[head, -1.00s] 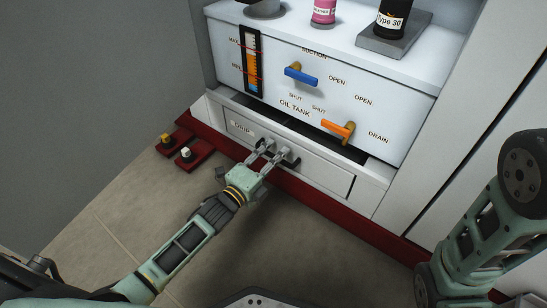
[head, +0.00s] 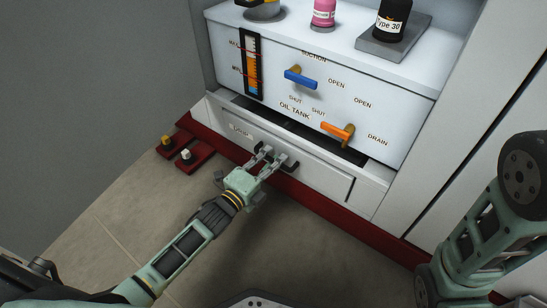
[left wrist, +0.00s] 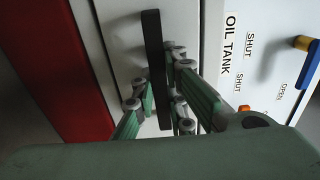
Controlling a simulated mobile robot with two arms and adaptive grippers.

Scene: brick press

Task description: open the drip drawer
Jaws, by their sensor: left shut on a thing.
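The drip drawer (head: 315,178) is the low pale front under the oil tank (head: 310,85), with a faint label at its left. Its dark bar handle (head: 290,165) also shows in the left wrist view (left wrist: 152,50). My left gripper (head: 273,155) is shut on this handle, its fingers around the bar. The drawer front seems to stand slightly out from its frame; how far is hard to tell. My right gripper is out of view.
A blue lever (head: 300,78) and an orange lever (head: 338,132) stick out of the tank above. Two pedals (head: 190,156) sit on the floor at the left. Bottles (head: 392,18) stand on top. The floor (head: 300,250) before the drawer is clear.

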